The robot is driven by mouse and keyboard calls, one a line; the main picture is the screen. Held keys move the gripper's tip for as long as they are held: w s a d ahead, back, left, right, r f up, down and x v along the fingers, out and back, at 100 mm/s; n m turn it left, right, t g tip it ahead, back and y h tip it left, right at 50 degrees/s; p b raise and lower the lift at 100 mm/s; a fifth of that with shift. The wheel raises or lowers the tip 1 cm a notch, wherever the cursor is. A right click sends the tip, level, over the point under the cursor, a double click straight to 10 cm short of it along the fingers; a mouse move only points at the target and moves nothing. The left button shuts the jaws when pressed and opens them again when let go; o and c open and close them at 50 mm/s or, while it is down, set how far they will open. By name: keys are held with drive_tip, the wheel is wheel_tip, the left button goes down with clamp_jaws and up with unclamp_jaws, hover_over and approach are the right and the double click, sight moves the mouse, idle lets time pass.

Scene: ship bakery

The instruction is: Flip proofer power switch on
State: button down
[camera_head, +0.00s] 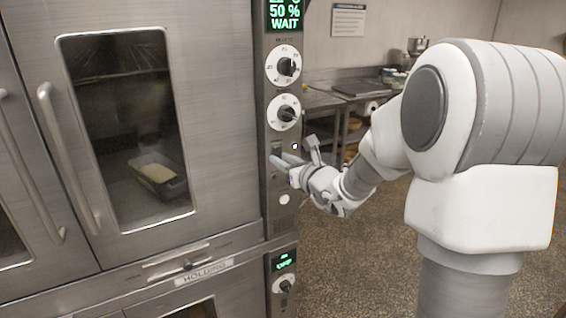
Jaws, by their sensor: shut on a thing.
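The proofer (215,60) is a tall steel cabinet with a glass door. Its control panel (274,215) runs down the right edge. The display (285,14) above is lit green and reads "50 %" and "WAIT".
A white round button (284,199) lies below my gripper. A lower unit has a lit green display (285,262) and a dial (284,284). The door handle (68,155) sticks out at left. A steel counter (325,100) stands behind my arm. Open floor lies at right.

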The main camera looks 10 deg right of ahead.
drive_tip(key=c, duration=0.6)
unclamp_jaws()
drive_tip(key=shift+c, duration=0.2)
drive_tip(key=v, duration=1.7)
drive_tip(key=shift+s, duration=0.2)
drive_tip(key=shift+d, duration=0.15)
